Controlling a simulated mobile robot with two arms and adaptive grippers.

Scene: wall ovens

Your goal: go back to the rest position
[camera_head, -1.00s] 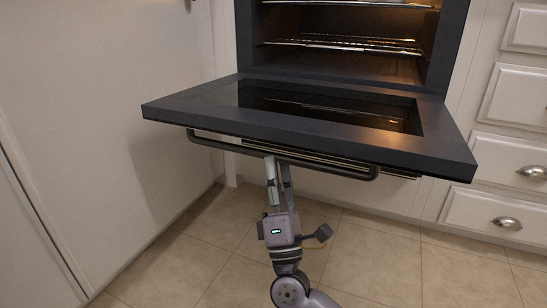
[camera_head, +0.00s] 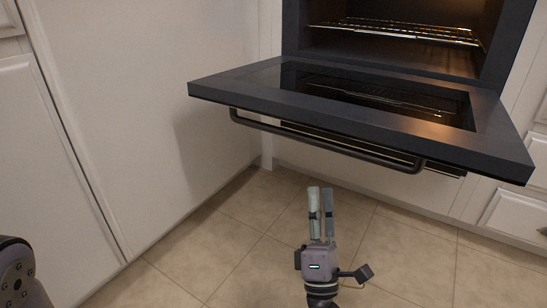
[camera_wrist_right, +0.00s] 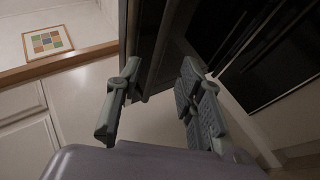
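My right gripper (camera_head: 320,192) is in the lower middle of the head view, pointing up, below the oven door. Its two fingers stand apart with nothing between them. In the right wrist view the gripper (camera_wrist_right: 158,100) also shows spread fingers, with a dark panel edge beyond them. A clear strip of floor shows between its fingertips and the door handle (camera_head: 300,137) in the head view. My left gripper is out of view; only a dark part of my own body shows at the lower left.
The oven door (camera_head: 350,118) is swung down flat and juts out in front of the oven (camera_head: 395,50), which has a wire rack (camera_head: 400,32). A white wall panel (camera_head: 140,100) is on the left, and drawers (camera_head: 515,215) are on the right. The tiled floor (camera_head: 225,240) is clear.

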